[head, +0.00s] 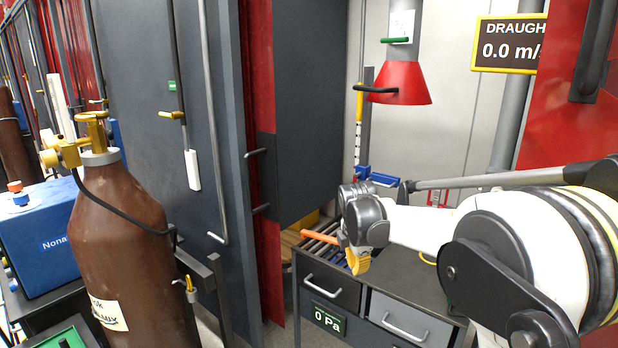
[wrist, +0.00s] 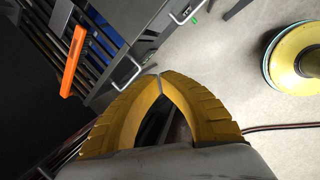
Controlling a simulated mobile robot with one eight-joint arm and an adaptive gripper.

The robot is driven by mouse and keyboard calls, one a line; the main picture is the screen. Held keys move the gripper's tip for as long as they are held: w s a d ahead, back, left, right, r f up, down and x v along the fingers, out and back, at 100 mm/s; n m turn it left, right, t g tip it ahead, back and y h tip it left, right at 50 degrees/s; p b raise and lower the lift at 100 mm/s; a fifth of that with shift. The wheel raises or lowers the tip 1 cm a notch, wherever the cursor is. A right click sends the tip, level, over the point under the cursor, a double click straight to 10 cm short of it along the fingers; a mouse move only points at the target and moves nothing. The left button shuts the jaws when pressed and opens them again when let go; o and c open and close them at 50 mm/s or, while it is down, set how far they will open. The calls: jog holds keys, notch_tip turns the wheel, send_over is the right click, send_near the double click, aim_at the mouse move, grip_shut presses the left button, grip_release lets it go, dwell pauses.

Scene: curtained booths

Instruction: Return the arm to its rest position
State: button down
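My gripper (head: 358,262) has yellow fingers and hangs over the left part of a dark drawer cabinet in the head view. In the wrist view, the two ridged yellow fingertips of my gripper (wrist: 160,76) meet, with nothing seen between them. An orange-handled tool (head: 318,238) lies beside the gripper, apart from it, on the slatted left part of the cabinet top. Its orange handle also shows in the wrist view (wrist: 73,62). My white arm stretches in from the right of the head view.
The drawer cabinet (head: 335,290) stands below my gripper. A brown gas cylinder (head: 130,250) and a blue box (head: 40,235) are at the left. A red extraction hood (head: 402,84) hangs behind. Dark panels (head: 150,130) stand left of the cabinet. A yellow round object (wrist: 296,62) is on the floor.

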jog(key=s+d+r+m+t, duration=0.1)
jog(key=s+d+r+m, duration=0.1)
jog(key=s+r+m, duration=0.5)
jog(key=s+d+r+m+t, duration=0.1)
jog(key=s+d+r+m, duration=0.15)
jog(key=s, duration=0.85)
jog(key=s+f+m+t, duration=0.1)
jog(key=s+f+m, duration=0.1)
jog(key=s+m, duration=0.4)
jog(key=s+d+f+m+y, duration=0.1)
jog(key=s+m, duration=0.4)
jog(key=s, duration=0.6)
jog(key=shift+d+f+m+t, duration=0.15)
jog(key=shift+f+m+t, duration=0.25)
jog(key=shift+f, duration=0.2)
